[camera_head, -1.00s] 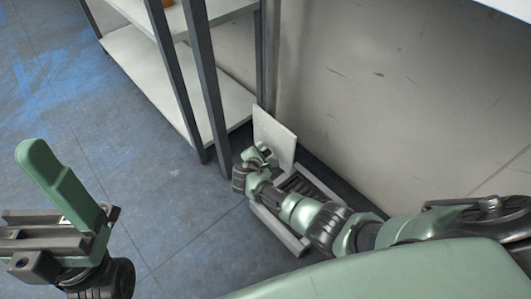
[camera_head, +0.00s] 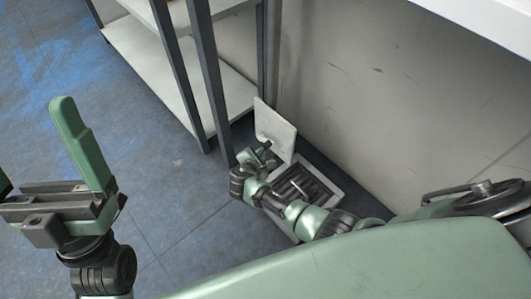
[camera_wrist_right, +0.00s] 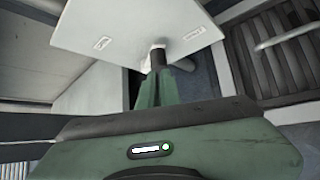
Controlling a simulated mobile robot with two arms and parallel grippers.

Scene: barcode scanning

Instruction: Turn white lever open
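A white upright panel (camera_head: 278,130) stands by the wall beside the shelf post; it also shows in the right wrist view (camera_wrist_right: 130,22) with two small printed labels. A short lever (camera_wrist_right: 158,46), pale at its base with a dark lower part, sticks out from the panel's lower edge. My right gripper (camera_head: 266,155) is at the panel, its green fingers (camera_wrist_right: 163,88) right at the lever. The fingers hide part of it, and I cannot tell whether they grip it. My left gripper (camera_head: 42,160) is at the far left, away from the panel, with its fingers wide apart and empty.
A box with a dark slatted inside and a pale rim (camera_head: 331,182) sits below the panel; a pale curved handle (camera_wrist_right: 284,34) crosses the slats. A shelf rack (camera_head: 180,75) with dark posts stands to the left, the wall (camera_head: 370,90) to the right. The floor (camera_head: 165,180) is clear.

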